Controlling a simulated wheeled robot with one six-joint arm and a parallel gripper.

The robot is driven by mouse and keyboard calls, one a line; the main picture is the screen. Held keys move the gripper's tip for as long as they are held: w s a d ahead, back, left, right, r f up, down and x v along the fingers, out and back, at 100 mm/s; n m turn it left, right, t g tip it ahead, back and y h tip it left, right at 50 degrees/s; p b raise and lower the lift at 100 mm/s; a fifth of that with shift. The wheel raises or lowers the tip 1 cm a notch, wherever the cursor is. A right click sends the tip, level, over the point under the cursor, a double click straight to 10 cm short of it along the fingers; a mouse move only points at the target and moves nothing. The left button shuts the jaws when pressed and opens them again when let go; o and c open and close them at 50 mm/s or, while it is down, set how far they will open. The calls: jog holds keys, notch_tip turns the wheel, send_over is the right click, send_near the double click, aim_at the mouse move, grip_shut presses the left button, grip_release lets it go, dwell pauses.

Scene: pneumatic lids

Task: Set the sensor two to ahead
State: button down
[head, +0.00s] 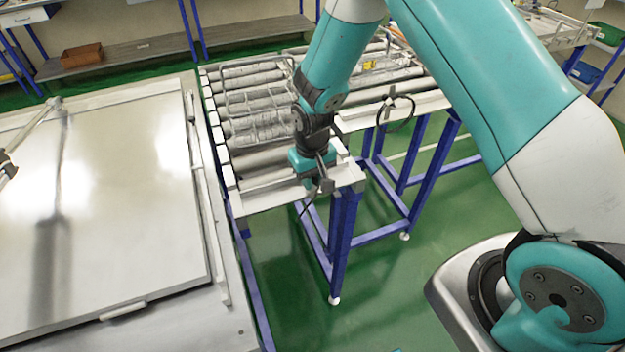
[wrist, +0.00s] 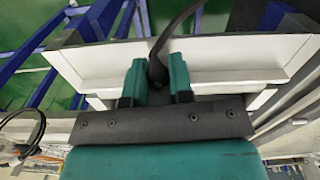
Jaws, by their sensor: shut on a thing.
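My gripper (head: 322,182) is at the near end of the roller conveyor (head: 228,205), low over its white end rail. In the wrist view, my two teal fingers (wrist: 157,82) are shut on a small dark sensor (wrist: 157,70) with a black cable running up from it. The sensor sits at the white rail (wrist: 235,52); its front and exact facing are mostly hidden by the fingers. A second dark sensor (head: 389,101) with a looped cable is on the conveyor's side rail further back. No label is readable on either sensor.
A large flat metal panel (head: 110,190) fills the left side of the head view. Blue legs (head: 345,235) stand under the conveyor on green floor. A shelf with a brown box (head: 82,55) is at the back left. Open floor (head: 400,290) lies to the right.

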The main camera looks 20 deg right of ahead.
jog(key=shift+m, duration=0.6)
jog(key=c, duration=1)
grip_release()
jog(key=shift+r, duration=0.1)
notch_tip(320, 180, up, 17)
jog(key=b, duration=0.4)
jog(key=shift+r, duration=0.15)
jog(key=s+a+r+n+y, duration=0.1)
jog(key=s+n, duration=0.1)
jog(key=s, duration=0.6)
jog(key=s+a+r+n+y+b, duration=0.1)
jog(key=s+a+r+n, duration=0.1)
jog(key=s, duration=0.6)
jog(key=s+a+r+n+y, duration=0.1)
jog(key=s+r+n+y, duration=0.1)
jog(key=s, duration=0.6)
jog(key=shift+s+a+r+n+b, duration=0.25)
jog(key=shift+a+n+b, duration=0.15)
jog(key=shift+n, duration=0.2)
